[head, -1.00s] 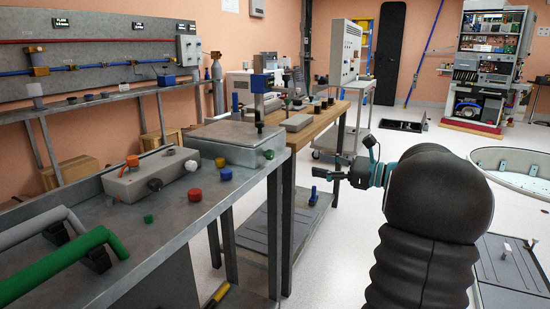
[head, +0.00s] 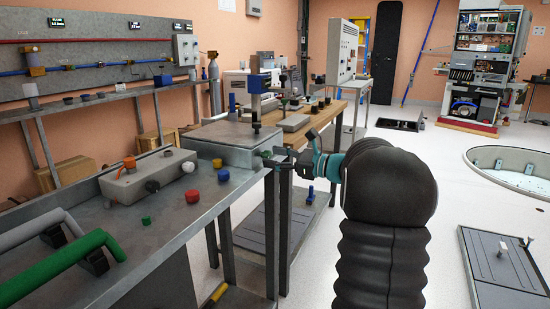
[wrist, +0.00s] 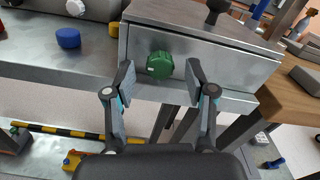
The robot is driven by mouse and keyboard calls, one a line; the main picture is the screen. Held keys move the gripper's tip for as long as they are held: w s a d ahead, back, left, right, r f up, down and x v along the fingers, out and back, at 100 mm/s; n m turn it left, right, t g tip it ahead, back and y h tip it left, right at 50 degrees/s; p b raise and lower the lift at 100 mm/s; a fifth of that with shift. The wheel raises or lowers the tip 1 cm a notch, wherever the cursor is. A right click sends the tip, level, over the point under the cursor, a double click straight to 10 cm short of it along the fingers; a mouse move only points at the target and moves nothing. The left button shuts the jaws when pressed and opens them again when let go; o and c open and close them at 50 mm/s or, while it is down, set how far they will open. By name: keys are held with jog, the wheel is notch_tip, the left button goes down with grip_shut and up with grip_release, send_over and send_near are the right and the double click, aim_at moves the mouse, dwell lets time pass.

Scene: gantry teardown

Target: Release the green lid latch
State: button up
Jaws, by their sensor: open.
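The green lid latch (wrist: 160,65) is a round green knob on the front face of a grey metal box (wrist: 215,55), seen in the wrist view. My gripper (wrist: 161,80) is open, with one finger to the left and one to the right of the latch. I see no clear contact between the fingers and the latch. In the head view my gripper (head: 272,158) is at the front right corner of the grey box (head: 215,137), and the latch is mostly hidden there. The box's lid is closed.
A wooden bench (head: 325,117) stands behind. Green and grey handles (head: 60,268) are at the front left.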

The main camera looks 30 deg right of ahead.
jog(key=shift+w+a, duration=0.1)
grip_shut()
jog(key=shift+f+b, duration=0.1)
jog(key=shift+b, duration=0.3)
jog(key=n+b, duration=0.3)
jog(key=shift+f, duration=0.2)
jog(key=n+b, duration=0.6)
jog(key=b, duration=0.1)
jog(key=n, duration=0.1)
jog(key=n+b, duration=0.2)
jog(key=n, duration=0.1)
jog(key=shift+r, duration=0.25)
jog(key=shift+r+n, duration=0.1)
jog(key=shift+n, duration=2.4)
